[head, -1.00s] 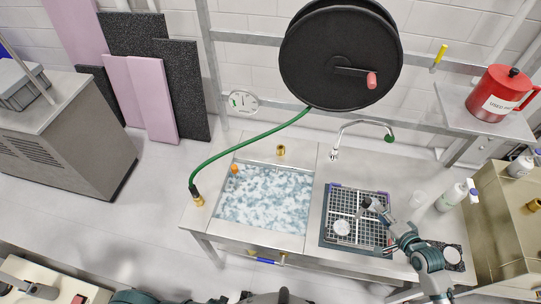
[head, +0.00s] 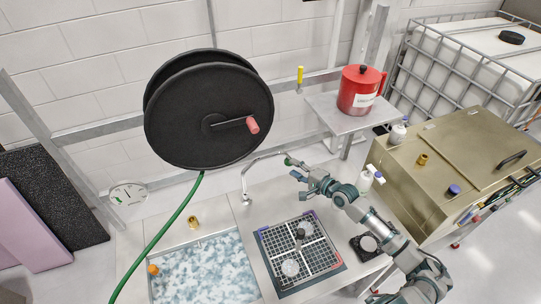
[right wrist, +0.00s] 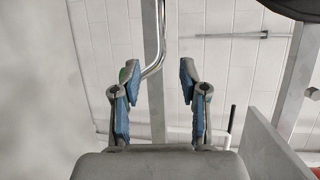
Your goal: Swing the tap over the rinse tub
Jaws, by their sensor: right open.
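The chrome tap (head: 262,158) stands at the back of the wash bench, its curved pipe reaching right to a green end (head: 287,161). My right gripper (head: 297,172) is open and empty beside that green end. In the right wrist view the tap pipe (right wrist: 160,45) bends toward the left finger of my right gripper (right wrist: 158,85), and the green end (right wrist: 125,73) shows by that finger. Contact is not clear. A foamy tub (head: 243,285) is at the lower left; a gridded basin (head: 322,285) is right of it. Which is the rinse tub is not labelled. My left gripper is out of view.
A black hose reel (head: 190,115) with a green hose (head: 165,238) hangs at the left. A red can (head: 358,100) sits on a shelf (head: 322,112) above the bench. Bottles (head: 368,178) and a tan cabinet (head: 450,165) stand to the right.

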